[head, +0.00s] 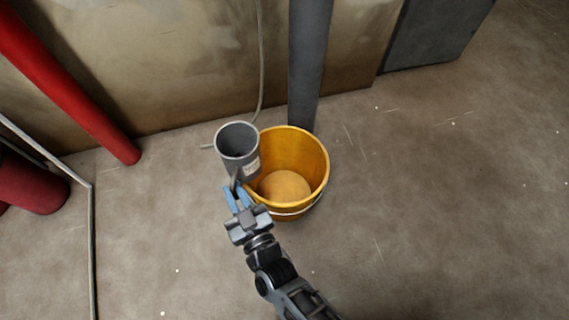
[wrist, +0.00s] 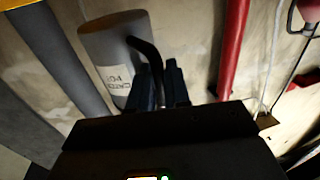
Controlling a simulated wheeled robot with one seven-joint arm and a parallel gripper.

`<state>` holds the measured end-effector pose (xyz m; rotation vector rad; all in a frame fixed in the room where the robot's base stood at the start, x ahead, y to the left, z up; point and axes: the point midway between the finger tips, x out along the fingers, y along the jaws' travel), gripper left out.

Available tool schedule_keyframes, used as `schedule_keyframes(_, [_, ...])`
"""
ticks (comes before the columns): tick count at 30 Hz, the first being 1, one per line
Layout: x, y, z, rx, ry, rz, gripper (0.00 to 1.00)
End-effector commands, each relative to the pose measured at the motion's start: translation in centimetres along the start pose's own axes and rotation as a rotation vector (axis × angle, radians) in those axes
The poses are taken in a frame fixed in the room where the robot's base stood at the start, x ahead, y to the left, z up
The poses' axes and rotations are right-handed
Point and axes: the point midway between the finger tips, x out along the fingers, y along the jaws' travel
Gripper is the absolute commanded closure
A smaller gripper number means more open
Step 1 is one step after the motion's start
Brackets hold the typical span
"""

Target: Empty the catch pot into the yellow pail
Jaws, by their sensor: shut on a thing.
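The catch pot (head: 239,160) is a grey cylinder with a white label, about upright, its mouth facing up. It is beside the left rim of the yellow pail (head: 318,165) and overlaps it in the head view. The pot's inside is dark, so I cannot tell what it holds. The pail stands on the floor and its visible bottom looks bare. My gripper (head: 238,197) is shut on the pot's dark handle, at the pot's near side. The wrist view shows the pot (wrist: 112,40), its bent handle (wrist: 146,52) and my gripper's fingers (wrist: 160,85).
A grey vertical pipe (head: 309,65) stands just behind the pail. A thin hose (head: 262,60) hangs down the wall behind the pot. A red pipe (head: 70,85) and a red cylinder (head: 30,185) are at the left. The floor (head: 430,220) to the right is clear.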

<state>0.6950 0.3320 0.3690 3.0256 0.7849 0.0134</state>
Motion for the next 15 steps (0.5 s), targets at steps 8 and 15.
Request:
schedule_keyframes(8, [-0.9,-3.4,2.7,-0.002,0.006,-0.032,1.00])
schedule_keyframes(15, [-1.0,-3.6,2.7,-0.001,0.007,-0.033,1.00])
